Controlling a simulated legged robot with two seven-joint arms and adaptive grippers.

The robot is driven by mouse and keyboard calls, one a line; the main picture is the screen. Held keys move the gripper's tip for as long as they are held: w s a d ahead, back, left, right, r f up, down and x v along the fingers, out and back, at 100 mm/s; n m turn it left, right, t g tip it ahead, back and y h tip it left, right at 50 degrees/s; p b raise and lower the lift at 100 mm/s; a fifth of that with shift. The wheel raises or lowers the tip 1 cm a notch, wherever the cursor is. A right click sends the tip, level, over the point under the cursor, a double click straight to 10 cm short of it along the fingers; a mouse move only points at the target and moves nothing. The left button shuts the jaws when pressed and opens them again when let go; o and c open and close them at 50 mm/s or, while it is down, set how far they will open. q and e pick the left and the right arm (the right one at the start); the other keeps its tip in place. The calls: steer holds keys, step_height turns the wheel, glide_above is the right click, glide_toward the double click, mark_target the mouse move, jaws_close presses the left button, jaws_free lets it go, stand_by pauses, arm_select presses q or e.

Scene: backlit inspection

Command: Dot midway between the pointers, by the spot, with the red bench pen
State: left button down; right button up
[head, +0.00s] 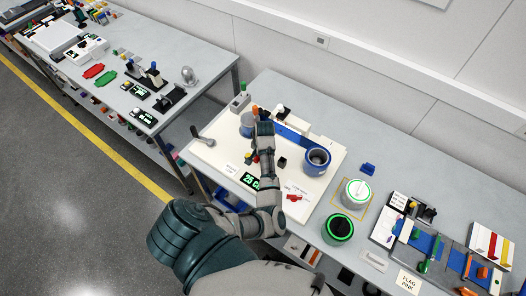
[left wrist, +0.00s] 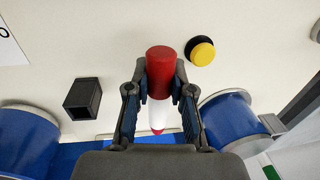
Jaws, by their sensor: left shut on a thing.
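My left gripper (left wrist: 160,100) is shut on the red bench pen (left wrist: 160,62), which has a red end and a white lower body. In the head view the left gripper (head: 264,130) is over the cream board (head: 210,152), close to the blue bar (head: 292,134) between two blue-sided cylinders. The pen is not clear there. I cannot make out the pointers or the spot in either view. My right gripper is not in view.
A blue-sided cylinder (head: 317,160) stands right of the arm, another (head: 247,125) left. A black square holder (left wrist: 83,98) and a yellow button (left wrist: 200,52) are near the gripper.

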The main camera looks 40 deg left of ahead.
arm_select(q)
step_height(320, 180, up, 16)
stand_by(1.2)
